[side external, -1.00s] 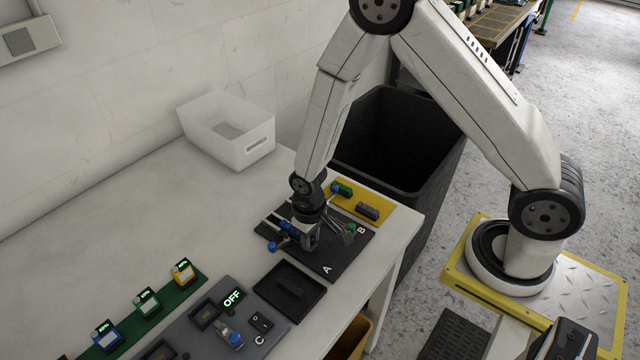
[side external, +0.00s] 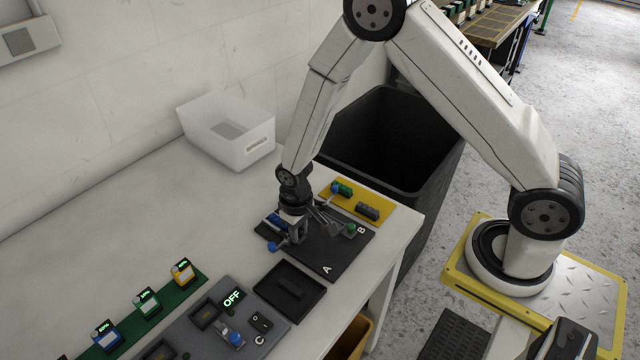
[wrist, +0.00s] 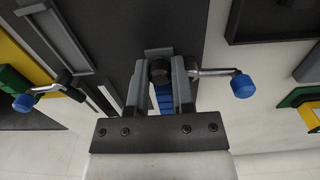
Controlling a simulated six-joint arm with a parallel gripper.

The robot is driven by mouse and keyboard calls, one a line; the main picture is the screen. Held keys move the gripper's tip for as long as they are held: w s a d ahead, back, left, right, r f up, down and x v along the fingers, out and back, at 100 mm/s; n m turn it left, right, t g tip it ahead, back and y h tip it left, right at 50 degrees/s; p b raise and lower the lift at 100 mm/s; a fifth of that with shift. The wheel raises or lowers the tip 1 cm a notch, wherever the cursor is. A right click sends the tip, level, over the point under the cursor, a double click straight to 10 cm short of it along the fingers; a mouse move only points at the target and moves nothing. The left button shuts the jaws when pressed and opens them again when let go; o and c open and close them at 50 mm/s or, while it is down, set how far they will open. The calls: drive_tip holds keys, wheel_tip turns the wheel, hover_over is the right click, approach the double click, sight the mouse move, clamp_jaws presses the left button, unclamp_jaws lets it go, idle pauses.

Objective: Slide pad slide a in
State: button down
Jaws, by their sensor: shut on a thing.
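The black plate (side external: 330,246) on the bench bears the letters A and B. The ribbed blue pad (side external: 274,220) lies at its left end, beside my gripper (side external: 293,236). In the wrist view my gripper (wrist: 165,92) is shut with the blue pad (wrist: 165,98) and a dark round part (wrist: 158,70) between its fingers. A lever with a blue knob (wrist: 242,86) reaches out to the right of the fingers; its knob (side external: 273,246) also shows in the side view. My gripper hides part of the slide, so I cannot tell exactly where the pad sits in it.
A yellow plate (side external: 382,216) with green and dark blocks lies behind the black plate. A black tray (side external: 302,310) and a grey panel (side external: 275,329) reading OFF are in front. A white bin (side external: 243,160) stands at the back. The bench left of the plate is clear.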

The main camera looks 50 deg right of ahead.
drive_tip(key=c, duration=0.6)
unclamp_jaws()
drive_tip(key=shift+c, duration=0.2)
drive_tip(key=shift+r, duration=2.25)
drive_tip(key=shift+s+r, duration=0.1)
drive_tip(key=shift+s, duration=0.05)
drive_tip(key=s+r, duration=0.2)
drive_tip(key=s, duration=0.3)
drive_tip(key=shift+s+r, duration=0.35)
drive_tip(key=shift+r, duration=0.05)
drive_tip(key=shift+r, duration=0.1)
